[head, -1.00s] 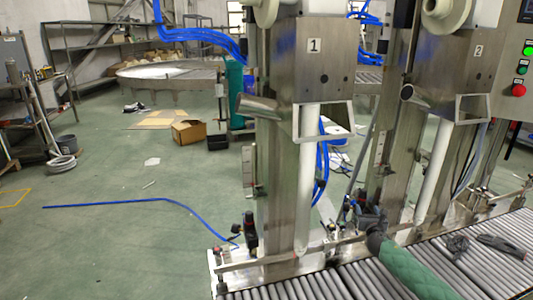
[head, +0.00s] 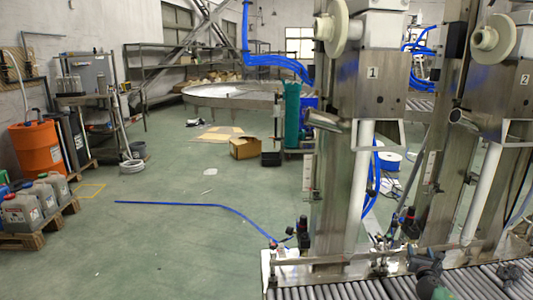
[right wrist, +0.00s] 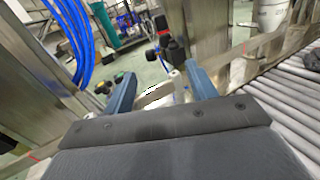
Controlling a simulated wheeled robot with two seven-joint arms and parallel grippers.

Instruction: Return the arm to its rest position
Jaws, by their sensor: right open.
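Metal machine parts show beyond the fingers. My left gripper is not in view.
Filling station 1 (head: 373,73) and station 2 (head: 524,79) stand above the roller conveyor (head: 350,291). A dark item (head: 508,272) lies on the rollers. A blue hose (head: 190,206) lies on the floor. An orange drum (head: 37,147) and grey canisters (head: 22,212) stand left.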

